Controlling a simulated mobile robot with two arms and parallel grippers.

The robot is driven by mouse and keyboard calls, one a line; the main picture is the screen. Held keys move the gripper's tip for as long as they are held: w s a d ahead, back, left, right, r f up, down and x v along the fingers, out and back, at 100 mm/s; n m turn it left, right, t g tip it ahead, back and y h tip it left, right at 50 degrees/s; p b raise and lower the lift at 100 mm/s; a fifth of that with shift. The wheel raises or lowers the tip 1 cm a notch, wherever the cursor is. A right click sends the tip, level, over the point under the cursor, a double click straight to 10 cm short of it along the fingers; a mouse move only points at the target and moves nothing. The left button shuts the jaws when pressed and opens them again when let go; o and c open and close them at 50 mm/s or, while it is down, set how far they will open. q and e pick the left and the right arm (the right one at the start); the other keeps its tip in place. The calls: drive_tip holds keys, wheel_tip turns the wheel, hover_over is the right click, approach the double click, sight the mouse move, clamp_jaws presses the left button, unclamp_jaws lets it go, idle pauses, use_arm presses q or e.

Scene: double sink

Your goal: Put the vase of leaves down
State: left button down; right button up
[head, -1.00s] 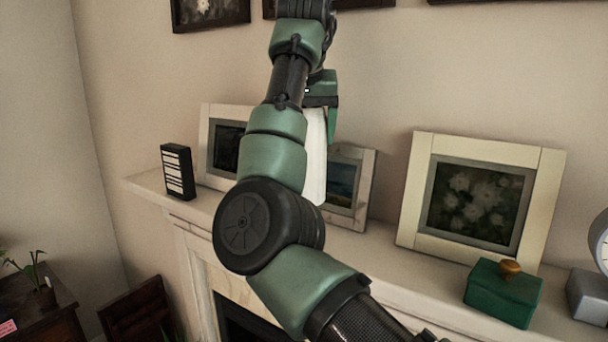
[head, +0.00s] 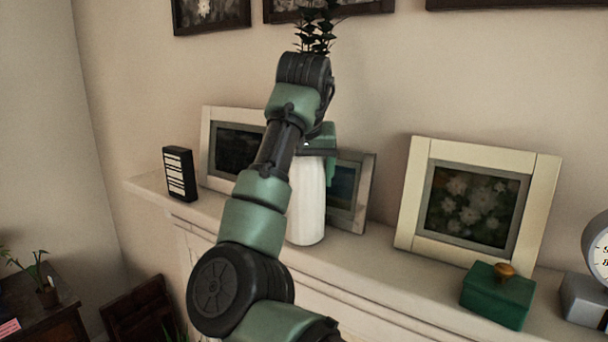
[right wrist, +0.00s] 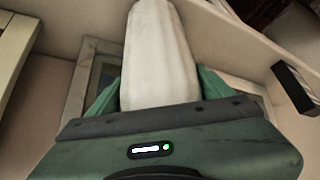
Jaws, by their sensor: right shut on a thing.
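The vase (head: 306,205) is white, tall and upright, with dark green leaves (head: 316,36) showing above my wrist in the head view. My right gripper (head: 325,155) is shut on the vase body; my arm hides much of its upper part. The vase's base is at the mantel shelf (head: 365,258), in front of the small framed picture; I cannot tell whether it touches or hovers slightly. In the right wrist view the white vase (right wrist: 160,55) stands between the two green fingers (right wrist: 158,88). My left gripper is not in view.
Framed pictures lean on the wall behind: one at left (head: 207,150), a small one (head: 362,190) behind the vase, and a large one (head: 420,190) at right. A black-and-white box (head: 179,174), a green box (head: 497,296) and a clock (head: 597,250) also stand on the shelf.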

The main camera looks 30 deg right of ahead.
drive_tip(key=o, duration=2)
drive_tip(key=shift+f, duration=0.15)
drive_tip(key=shift+b+v, duration=1.75)
drive_tip(key=shift+v, duration=4.45)
drive_tip(key=shift+d, duration=0.1)
